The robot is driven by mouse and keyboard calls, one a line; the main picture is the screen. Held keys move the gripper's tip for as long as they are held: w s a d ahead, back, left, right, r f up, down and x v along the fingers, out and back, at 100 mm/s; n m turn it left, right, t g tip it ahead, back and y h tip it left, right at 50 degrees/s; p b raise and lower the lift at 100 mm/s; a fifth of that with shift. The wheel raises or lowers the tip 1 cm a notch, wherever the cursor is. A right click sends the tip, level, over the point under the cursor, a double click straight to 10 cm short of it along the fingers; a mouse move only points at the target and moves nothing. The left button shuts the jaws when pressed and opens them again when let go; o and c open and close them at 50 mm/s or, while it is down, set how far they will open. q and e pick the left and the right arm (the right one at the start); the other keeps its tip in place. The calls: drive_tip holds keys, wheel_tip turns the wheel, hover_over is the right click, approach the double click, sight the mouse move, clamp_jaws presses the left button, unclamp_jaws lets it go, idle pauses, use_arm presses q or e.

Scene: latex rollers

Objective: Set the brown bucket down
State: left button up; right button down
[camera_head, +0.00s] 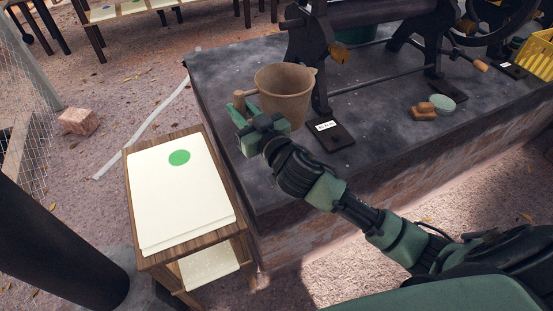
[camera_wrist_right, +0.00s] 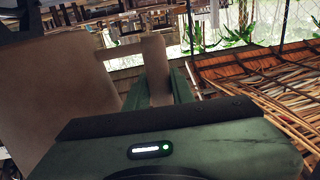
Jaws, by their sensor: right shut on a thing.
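The brown bucket (camera_head: 287,92) is upright at the left end of the dark slab, beside the roller machine. I cannot tell whether its base touches the slab or hangs just above it. My right gripper (camera_head: 243,108) is at the bucket's left side, shut on its handle (camera_head: 245,93). In the right wrist view the bucket (camera_wrist_right: 60,95) fills the left side, and its handle (camera_wrist_right: 155,62) runs down between the green fingers. The gripper and wrist hide part of the bucket's lower left. My left gripper is not in view.
A wooden stand (camera_head: 138,225) with white sheets is at the left.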

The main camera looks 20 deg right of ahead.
drive_tip(key=shift+w+f, duration=0.1)
drive_tip(key=shift+w, duration=0.25)
drive_tip(key=shift+a+f+b, duration=0.1)
drive_tip(key=shift+f+b, duration=3.35)
drive_tip(key=shift+f, duration=6.2)
drive_tip(key=shift+f, duration=0.15)
drive_tip(key=c, duration=1.2)
unclamp_jaws()
drive_tip(key=shift+s, duration=0.1)
